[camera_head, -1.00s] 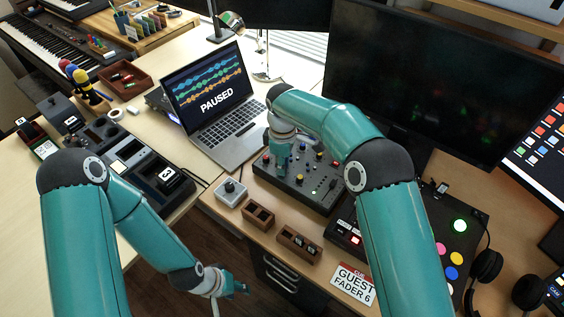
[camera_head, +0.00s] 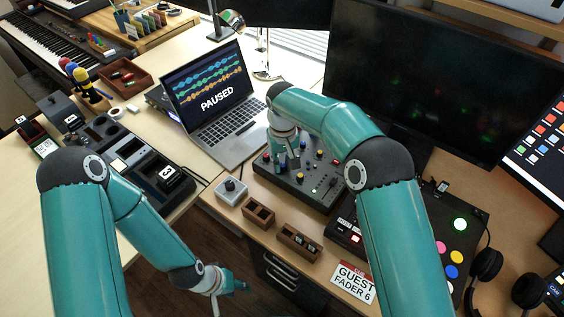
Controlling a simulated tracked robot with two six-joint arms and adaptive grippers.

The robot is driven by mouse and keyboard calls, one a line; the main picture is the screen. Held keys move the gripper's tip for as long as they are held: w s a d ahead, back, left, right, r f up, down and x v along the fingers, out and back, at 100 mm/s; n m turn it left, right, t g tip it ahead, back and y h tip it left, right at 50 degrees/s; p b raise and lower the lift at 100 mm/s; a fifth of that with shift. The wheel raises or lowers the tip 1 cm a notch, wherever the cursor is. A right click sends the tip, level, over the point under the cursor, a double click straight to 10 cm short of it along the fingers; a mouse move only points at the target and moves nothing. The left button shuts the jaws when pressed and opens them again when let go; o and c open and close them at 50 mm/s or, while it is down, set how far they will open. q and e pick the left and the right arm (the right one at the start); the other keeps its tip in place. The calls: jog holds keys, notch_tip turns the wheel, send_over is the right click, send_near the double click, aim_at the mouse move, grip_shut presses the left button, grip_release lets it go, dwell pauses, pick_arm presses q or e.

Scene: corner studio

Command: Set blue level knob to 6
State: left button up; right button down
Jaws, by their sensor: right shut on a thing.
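The dark mixer (camera_head: 320,194) lies on the desk in front of the laptop, with small coloured knobs and faders on its top. My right gripper (camera_head: 282,163) points down at the left part of the mixer and is shut on a small knob there. My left gripper (camera_head: 229,286) hangs low over the floor gap, away from the mixer. Its fingers are too small to tell open from shut.
A sign (camera_head: 353,284) reads "GUEST FADER 6". The laptop (camera_head: 212,95) shows "PAUSED". A grey box with a knob (camera_head: 231,190) and wooden holders (camera_head: 258,212) stand at the desk's front edge. A large monitor (camera_head: 430,85) stands behind. Headphones (camera_head: 487,268) lie at right.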

aim_at(283, 164)
jog(key=m, duration=0.5)
jog(key=shift+w+r+m, duration=0.25)
jog(key=shift+m, duration=0.05)
jog(key=m, duration=0.5)
jog(key=shift+m+b, duration=0.4)
jog(key=c, duration=1.1)
grip_release()
jog(key=shift+o, duration=0.2)
jog(key=shift+f, duration=0.15)
jog(key=shift+s, duration=0.1)
notch_tip(283, 164, up, 12)
